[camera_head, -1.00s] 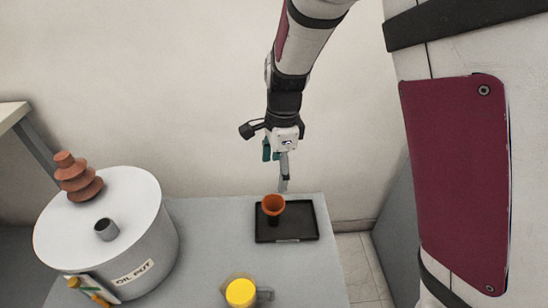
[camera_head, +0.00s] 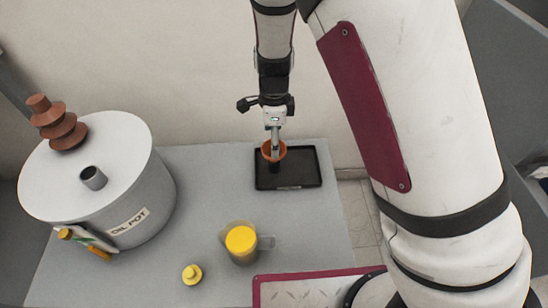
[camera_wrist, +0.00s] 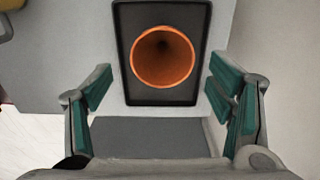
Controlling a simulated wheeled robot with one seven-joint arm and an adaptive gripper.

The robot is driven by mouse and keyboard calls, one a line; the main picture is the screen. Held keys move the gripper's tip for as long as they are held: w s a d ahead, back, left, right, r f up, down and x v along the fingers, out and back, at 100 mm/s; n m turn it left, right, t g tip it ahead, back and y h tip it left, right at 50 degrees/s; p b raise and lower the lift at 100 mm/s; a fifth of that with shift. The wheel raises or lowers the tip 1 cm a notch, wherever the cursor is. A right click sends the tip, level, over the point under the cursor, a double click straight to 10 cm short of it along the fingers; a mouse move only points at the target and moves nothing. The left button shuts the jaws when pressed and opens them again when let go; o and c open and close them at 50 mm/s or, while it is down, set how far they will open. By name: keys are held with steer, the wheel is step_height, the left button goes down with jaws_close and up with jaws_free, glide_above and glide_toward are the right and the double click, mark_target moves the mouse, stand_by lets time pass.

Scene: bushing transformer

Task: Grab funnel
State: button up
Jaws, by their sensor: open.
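An orange funnel (camera_head: 267,150) stands upright, mouth up, on a black tray (camera_head: 303,172) at the back right of the table. In the wrist view the funnel (camera_wrist: 162,57) shows from above as a round orange opening, with the tray (camera_wrist: 136,96) under it. My gripper (camera_head: 275,153) hangs pointing down over the tray, partly in front of the funnel in the head view. In the wrist view my gripper (camera_wrist: 165,95) is open, its green-padded fingers wide apart, and the funnel lies between and beyond them, not held. The funnel's lower part is mostly hidden.
A large grey oil pot (camera_head: 148,200) with a brown ribbed bushing (camera_head: 60,128) stands at the left. A jug with yellow contents (camera_head: 241,240) and a small yellow-capped bottle (camera_head: 192,274) stand at the front. The grey table (camera_head: 205,178) between pot and tray is clear.

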mark_target(265, 149)
step_height(265, 149, down, 5)
steer(key=shift+w+f+b, duration=0.1)
steer(key=shift+w+b, duration=0.05)
steer(key=shift+b, duration=0.8)
steer(key=c, duration=1.1)
